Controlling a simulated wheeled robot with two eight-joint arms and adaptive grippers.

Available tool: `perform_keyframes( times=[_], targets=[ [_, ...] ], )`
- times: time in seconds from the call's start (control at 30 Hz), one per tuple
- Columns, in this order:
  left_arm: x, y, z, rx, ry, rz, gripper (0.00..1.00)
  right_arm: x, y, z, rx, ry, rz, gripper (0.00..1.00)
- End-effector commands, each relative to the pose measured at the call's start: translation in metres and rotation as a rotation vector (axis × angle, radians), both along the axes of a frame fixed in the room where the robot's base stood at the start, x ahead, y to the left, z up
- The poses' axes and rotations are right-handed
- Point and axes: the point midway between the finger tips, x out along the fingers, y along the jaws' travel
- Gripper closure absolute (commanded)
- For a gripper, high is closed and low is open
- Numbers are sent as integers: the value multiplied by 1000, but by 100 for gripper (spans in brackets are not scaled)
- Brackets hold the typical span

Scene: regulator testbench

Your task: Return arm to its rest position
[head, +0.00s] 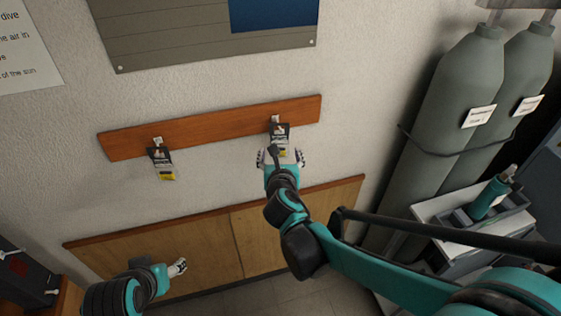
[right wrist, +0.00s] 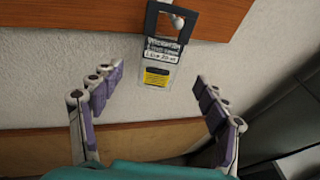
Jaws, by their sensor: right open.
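My right gripper (head: 281,156) is at the wall, just below a black-framed tag (head: 279,131) that hangs from the right hook of a wooden rail (head: 210,127). In the right wrist view the gripper (right wrist: 158,82) is open with nothing between its fingers. The tag, with a label and a yellow patch (right wrist: 160,62), hangs free from its hook ahead of the fingers. My right arm (head: 385,280) stretches from the lower right to the wall. My left gripper (head: 179,267) is low at the lower left, small in view; its opening is unclear.
A second tag (head: 160,162) hangs on the rail's left hook. Wooden panelling (head: 200,245) lines the lower wall. Tall grey cylinders (head: 450,110) stand at the right, by a white cart (head: 440,212) holding a teal bottle (head: 489,198).

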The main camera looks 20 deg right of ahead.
Motion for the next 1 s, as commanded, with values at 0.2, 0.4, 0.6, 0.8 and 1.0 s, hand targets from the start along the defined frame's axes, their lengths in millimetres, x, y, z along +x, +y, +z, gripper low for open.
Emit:
perform_keyframes(
  times=[0.2, 0.4, 0.6, 0.8, 1.0],
  targets=[
    [0, 0, 0, 0, 0, 0, 40, -34, 9, 11, 0, 1, 2, 25],
    [0, 0, 0, 0, 0, 0, 40, -48, 12, 15, 0, 0, 1, 25],
    [0, 0, 0, 0, 0, 0, 40, -51, 11, 16, 6, 1, -3, 25],
    [0, 0, -10, 0, 0, 0, 40, -68, -9, -5, 321, 1, -150, 25],
    [0, 0, -30, 0, 0, 0, 40, -117, -39, -55, 1087, -32, -575, 25]
  ],
)
